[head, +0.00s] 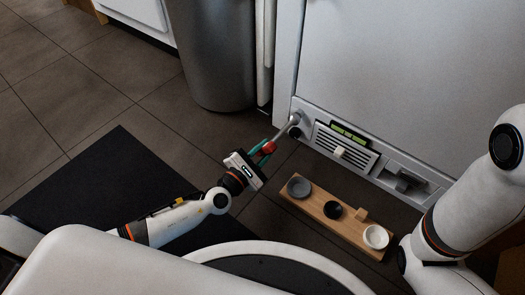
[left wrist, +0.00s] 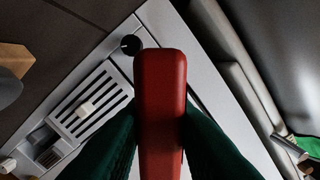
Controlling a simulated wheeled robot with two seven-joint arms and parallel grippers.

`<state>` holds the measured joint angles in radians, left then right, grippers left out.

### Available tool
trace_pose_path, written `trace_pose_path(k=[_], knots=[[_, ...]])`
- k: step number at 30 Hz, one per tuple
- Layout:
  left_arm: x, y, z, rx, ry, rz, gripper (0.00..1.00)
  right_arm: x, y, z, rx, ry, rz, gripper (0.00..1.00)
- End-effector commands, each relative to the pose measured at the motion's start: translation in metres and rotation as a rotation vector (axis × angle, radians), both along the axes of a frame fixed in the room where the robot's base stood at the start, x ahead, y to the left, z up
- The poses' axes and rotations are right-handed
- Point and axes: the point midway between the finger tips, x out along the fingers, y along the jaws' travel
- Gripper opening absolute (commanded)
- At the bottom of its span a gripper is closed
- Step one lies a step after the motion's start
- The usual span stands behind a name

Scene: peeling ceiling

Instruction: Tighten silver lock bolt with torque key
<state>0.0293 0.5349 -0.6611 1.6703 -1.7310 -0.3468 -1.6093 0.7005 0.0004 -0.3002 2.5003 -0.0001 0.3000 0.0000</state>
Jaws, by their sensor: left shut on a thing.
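My left gripper (head: 264,154) is shut on the red handle of the torque key (head: 269,147). In the left wrist view the red handle (left wrist: 160,95) stands between the two green fingers (left wrist: 160,140). The key's grey shaft (head: 286,129) runs up and right to the left end of the white lower panel (head: 318,113). A dark round fitting (head: 295,132) sits there, and it also shows in the left wrist view (left wrist: 130,44). I cannot make out the silver lock bolt or tell whether the key's tip is seated in it. My right gripper is out of view.
The panel has a slotted vent (head: 345,150), a green display (head: 348,133) and a dark handle (head: 408,181). A metal bin (head: 216,60) stands behind.

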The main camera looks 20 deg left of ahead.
Motion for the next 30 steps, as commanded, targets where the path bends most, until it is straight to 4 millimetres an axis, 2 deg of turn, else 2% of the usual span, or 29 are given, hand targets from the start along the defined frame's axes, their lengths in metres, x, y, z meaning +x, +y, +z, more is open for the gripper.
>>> trace_pose_path(k=[30], knots=[[0.0098, -0.0036, 0.0004, -0.001, 0.0, -0.001, 0.0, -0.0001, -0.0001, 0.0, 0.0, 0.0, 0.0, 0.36]])
